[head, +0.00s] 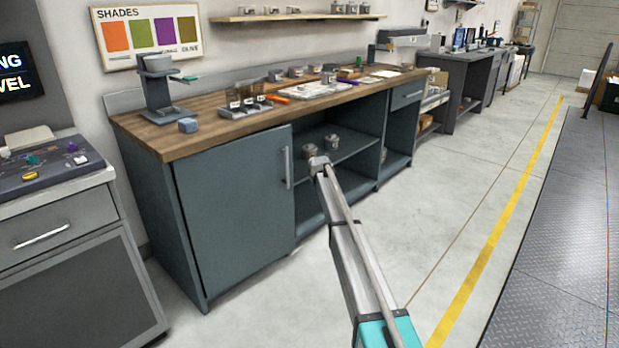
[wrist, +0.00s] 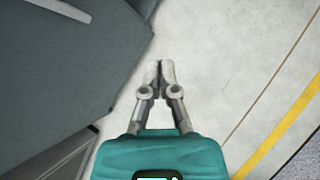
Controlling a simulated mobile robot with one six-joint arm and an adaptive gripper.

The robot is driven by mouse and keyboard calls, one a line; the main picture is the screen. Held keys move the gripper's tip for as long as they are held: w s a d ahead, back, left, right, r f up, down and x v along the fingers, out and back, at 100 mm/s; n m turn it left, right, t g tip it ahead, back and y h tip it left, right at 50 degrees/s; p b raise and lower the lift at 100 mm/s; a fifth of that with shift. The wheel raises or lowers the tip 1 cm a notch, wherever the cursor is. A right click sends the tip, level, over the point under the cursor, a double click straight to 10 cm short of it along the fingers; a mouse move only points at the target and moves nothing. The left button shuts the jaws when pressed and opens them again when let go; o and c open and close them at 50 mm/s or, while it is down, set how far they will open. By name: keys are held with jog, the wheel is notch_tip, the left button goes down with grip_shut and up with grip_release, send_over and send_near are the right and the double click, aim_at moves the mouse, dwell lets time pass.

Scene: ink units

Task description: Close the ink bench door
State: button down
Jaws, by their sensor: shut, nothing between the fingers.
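The ink bench door (head: 235,205) is a dark grey-green panel on the left of the bench front, with an upright pale handle (head: 288,168) near its right edge. It looks close to flush with the bench front; I cannot tell whether a small gap remains. A dark panel with a pale handle (wrist: 62,10) fills the upper left of the wrist view. My gripper (head: 318,163) is shut and empty, right of the door handle and in front of the open shelves. In the wrist view its fingertips (wrist: 159,68) meet beside the panel's edge, over the floor.
The wooden bench top (head: 200,140) holds a stand, trays and small jars. Small metal pots (head: 333,142) stand on the open shelf. A grey cabinet (head: 75,240) is at the left. Clear floor (head: 450,180) lies right of the bench, up to a yellow line.

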jog(key=s+d+f+m+g, duration=0.1)
jog(key=s+d+m, duration=0.4)
jog(key=s+m, duration=0.6)
jog(key=s+d+f+m+g, duration=0.2)
jog(key=s+m, duration=0.9)
jog(key=s, duration=1.8)
jog(key=s+d+f+m+g, duration=0.1)
jog(key=s+d+m+g, duration=0.4)
jog(key=s, duration=1.5)
jog(key=d+m, duration=0.5)
jog(key=m, duration=0.1)
jog(key=shift+s+f, duration=0.2)
jog(key=shift+s, duration=0.15)
jog(key=shift+w+d, duration=0.1)
jog(key=shift+w, duration=0.05)
